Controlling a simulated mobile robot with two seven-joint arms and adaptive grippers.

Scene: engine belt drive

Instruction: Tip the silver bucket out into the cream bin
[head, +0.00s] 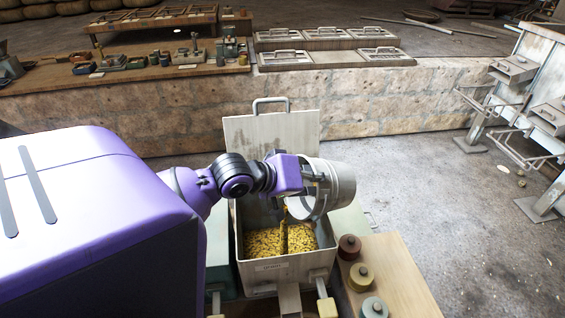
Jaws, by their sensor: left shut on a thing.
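The silver bucket (341,182) is tipped on its side above the cream bin (310,262), with its mouth facing down and to the left. A thin yellow-brown stream falls from its mouth into the bin. Yellow grain-like pieces (262,243) cover the inside of the bin. The bin's lid (270,134) stands open at the back, with a handle on top. My left gripper (313,184) is shut on the bucket at its left side, over the bin's right half. The bucket's inside is mostly hidden. My right gripper is not in view.
A wooden board (398,270) with several round knobbed weights stands right of the bin. A low stone wall (380,100) with trays and small tools runs behind. A metal rack (535,110) stands at the right. The floor between is mostly clear.

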